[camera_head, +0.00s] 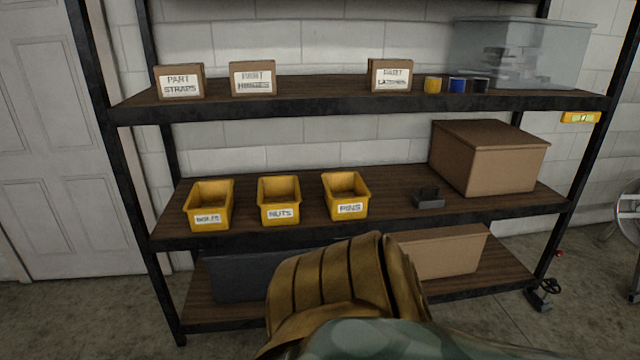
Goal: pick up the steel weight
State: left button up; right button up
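A small dark grey metal piece (429,199) sits on the middle shelf, right of the yellow bins and in front of a large cardboard box. It has a flat base and a raised upper part, and may be the steel weight; its details are too small to be sure. Neither of my grippers shows in the head view.
The shelf unit's middle board (395,205) holds yellow bins for bolts, nuts (280,213) and pins (349,208), and the cardboard box (485,160). A brown ribbed object (335,285) and a green patterned one (390,342) block the lower front view.

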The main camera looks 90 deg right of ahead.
aim_at(433, 199)
jog(key=z, duration=1)
jog(key=j+z, duration=0.1)
jog(key=z, duration=1.85)
jog(key=k+z, duration=0.1)
jog(key=z, duration=0.4)
jog(key=i+l, duration=0.2)
jog(key=i, duration=0.15)
jog(key=i+l, duration=0.15)
jog(key=i, duration=0.2)
jog(key=u, duration=0.05)
